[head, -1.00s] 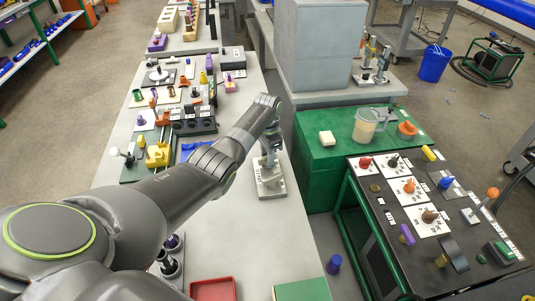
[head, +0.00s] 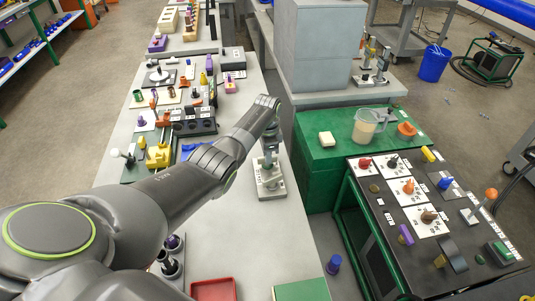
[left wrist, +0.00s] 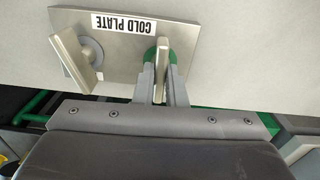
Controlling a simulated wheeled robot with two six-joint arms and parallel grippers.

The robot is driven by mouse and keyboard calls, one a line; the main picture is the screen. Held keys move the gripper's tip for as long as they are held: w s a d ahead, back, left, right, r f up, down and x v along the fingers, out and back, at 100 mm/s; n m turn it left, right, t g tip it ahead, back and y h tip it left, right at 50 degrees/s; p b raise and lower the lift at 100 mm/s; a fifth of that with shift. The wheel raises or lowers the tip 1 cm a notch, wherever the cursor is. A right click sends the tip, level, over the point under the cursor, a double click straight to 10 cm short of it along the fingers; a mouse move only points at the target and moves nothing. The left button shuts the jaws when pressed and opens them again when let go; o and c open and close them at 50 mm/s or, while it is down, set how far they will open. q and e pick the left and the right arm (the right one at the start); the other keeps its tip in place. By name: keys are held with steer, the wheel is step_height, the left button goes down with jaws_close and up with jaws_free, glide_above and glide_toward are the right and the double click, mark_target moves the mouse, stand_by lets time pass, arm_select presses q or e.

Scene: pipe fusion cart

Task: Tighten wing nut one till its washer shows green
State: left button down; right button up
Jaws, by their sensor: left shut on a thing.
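A pale metal plate marked COLD PLATE (left wrist: 190,17) shows in the left wrist view and on the bench in the head view (head: 271,190). Two wing nuts sit on it. My left gripper (left wrist: 163,84) is shut on the wing nut (left wrist: 161,60) at the right of the wrist view, one finger on each side of its wing. The washer (left wrist: 150,55) under that nut shows green. The other wing nut (left wrist: 73,58) stands at the left, tilted across its grey washer (left wrist: 95,48). In the head view my left gripper (head: 268,155) points down over the plate. I cannot read which nut is number one.
On the bench, left of my arm, stand several fixtures, among them a yellow block (head: 158,157). A red tray (head: 213,290) and a green mat (head: 302,290) lie near the front. A dark panel cart (head: 385,215) stands right, across a gap.

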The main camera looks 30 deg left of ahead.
arm_select(q)
steer(key=shift+m, duration=0.6)
steer(key=c, duration=1.5)
jaws_free()
steer(key=shift+r, duration=0.1)
step_height(320, 180, up, 17)
steer(key=shift+r+b, duration=0.15)
steer(key=shift+b, duration=0.15)
